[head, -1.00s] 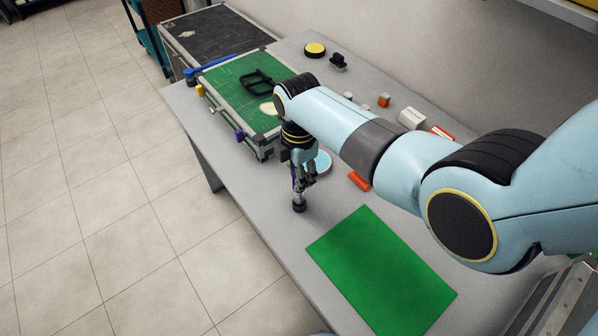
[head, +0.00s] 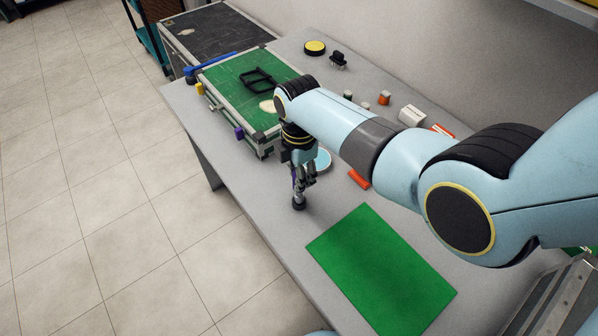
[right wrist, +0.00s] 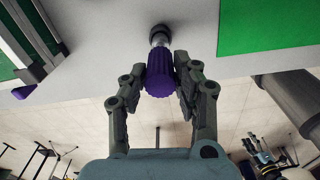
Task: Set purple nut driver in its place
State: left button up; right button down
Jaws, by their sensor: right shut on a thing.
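The purple nut driver has a ribbed purple handle (right wrist: 159,76) and a short metal shaft, seen in the right wrist view. My right gripper (right wrist: 160,88) is shut on the handle, one finger on each side. In the head view the right gripper (head: 305,176) is low over the grey table's near edge, with the nut driver (head: 298,184) roughly upright in it. The shaft's far end meets a dark round piece (head: 299,204) at the table top. How deep the tip sits in it is hidden.
A green mat (head: 382,270) lies right of the gripper. A green-topped case (head: 225,75) with a purple latch stands to the left. Small items line the back.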

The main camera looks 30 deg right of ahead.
jog(key=shift+f+b, duration=0.7)
jog(key=shift+f, duration=0.35)
jog(key=c, duration=0.9)
grip_release()
notch_tip(320, 180, up, 12)
jog(key=shift+f, duration=0.1)
